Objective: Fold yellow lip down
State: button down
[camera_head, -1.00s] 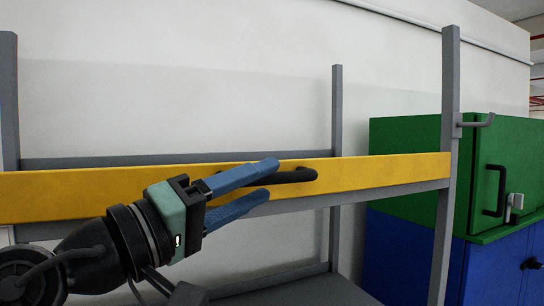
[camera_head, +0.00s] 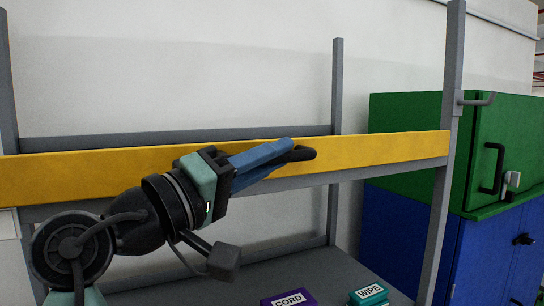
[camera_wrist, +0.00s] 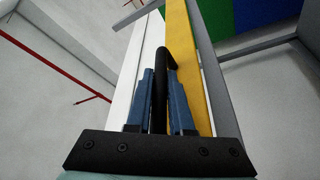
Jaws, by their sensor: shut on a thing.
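The yellow lip (camera_head: 385,147) is a long bar across the front of the grey rack, standing upright along the shelf edge. It also shows in the wrist view (camera_wrist: 186,65), running away from me. A black handle (camera_head: 303,153) is fixed on its face; in the wrist view the handle (camera_wrist: 160,80) lies between my blue fingers. My gripper (camera_head: 285,152) is shut on this handle from the left, and its fingers hide most of it in the head view.
A grey rack post (camera_head: 447,130) with a hook stands at the right. Behind it are a green cabinet (camera_head: 425,140) and a blue cabinet (camera_head: 400,240). On the lower shelf (camera_head: 320,270) lie a purple CORD box (camera_head: 288,299) and a teal WIPE box (camera_head: 369,295).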

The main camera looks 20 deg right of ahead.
jog(key=shift+s+f+m+b, duration=0.1)
jog(key=shift+f+m+b, duration=0.2)
jog(key=shift+b, duration=0.4)
jog(key=m+b, duration=0.1)
jog(key=b, duration=0.1)
jog(key=s+f+m+g+h+b, duration=0.1)
jog(key=m+b, duration=0.1)
jog(key=b, duration=0.1)
jog(key=shift+f, duration=0.3)
jog(key=shift+f+m+g+h+b, duration=0.3)
jog(key=shift+f+m+g+b, duration=1.05)
jog(key=shift+m, duration=2)
jog(key=shift+f+m+g+h+b, duration=0.3)
jog(key=shift+f+m+g+b, duration=0.3)
jog(key=shift+m+g+b, duration=2.05)
jog(key=shift+f+m+g+h+b, duration=0.3)
jog(key=shift+f+m+g+b, duration=0.65)
jog(key=shift+m, duration=3.15)
jog(key=shift+w+f, duration=0.1)
jog(key=c, duration=0.8)
grip_release()
